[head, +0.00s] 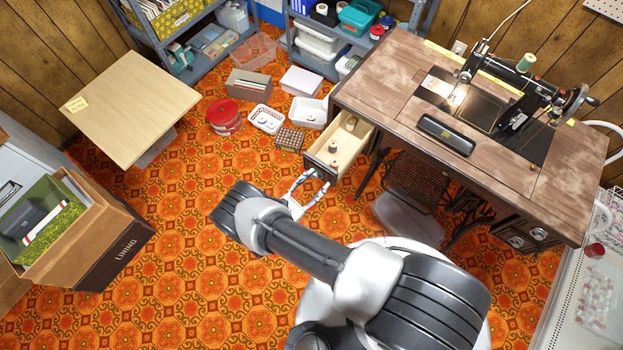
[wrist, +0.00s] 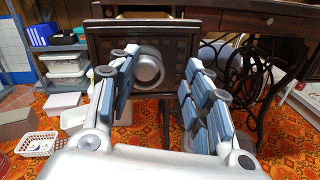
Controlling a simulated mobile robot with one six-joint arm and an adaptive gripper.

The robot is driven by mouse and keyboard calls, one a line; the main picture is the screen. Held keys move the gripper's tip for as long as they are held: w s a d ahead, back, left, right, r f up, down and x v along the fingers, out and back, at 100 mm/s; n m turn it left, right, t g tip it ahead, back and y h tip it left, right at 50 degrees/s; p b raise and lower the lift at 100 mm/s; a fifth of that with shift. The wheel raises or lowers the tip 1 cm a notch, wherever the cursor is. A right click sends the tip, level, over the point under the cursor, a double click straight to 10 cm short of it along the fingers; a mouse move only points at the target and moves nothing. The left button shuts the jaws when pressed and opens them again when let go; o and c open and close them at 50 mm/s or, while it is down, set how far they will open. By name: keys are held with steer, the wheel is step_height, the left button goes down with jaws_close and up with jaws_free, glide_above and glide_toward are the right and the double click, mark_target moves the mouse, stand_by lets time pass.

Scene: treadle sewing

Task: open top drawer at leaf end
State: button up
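The dark wooden sewing table (head: 395,85) has a drawer (head: 349,150) pulled out at its left end, and several small spools lie in the drawer's pale interior. The drawer's dark front with a round metal knob (wrist: 149,68) faces my gripper in the wrist view. My gripper (head: 316,181) is open just in front of the drawer front. In the wrist view my gripper (wrist: 160,95) has its blue-padded fingers spread, with the knob seen between them, nearer the left finger. Whether a finger touches the knob I cannot tell.
A black sewing machine (head: 525,88) stands on the table. A red tin (head: 224,117), a white basket (head: 266,119) and a woven box (head: 290,139) are on the floor left of the drawer. An iron treadle stand (head: 418,180) is right of it. Patterned floor lies clear at left.

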steer(key=shift+w+a+r+n+t+y, duration=0.1)
steer(key=shift+w+a+n+t+y, duration=0.1)
steer(key=shift+a+n+t+y, duration=0.45)
steer(key=shift+a, duration=0.1)
steer(key=shift+w, duration=0.2)
steer(key=c, duration=0.7)
jaws_close()
steer(key=shift+s, duration=0.1)
steer(key=shift+f, duration=0.2)
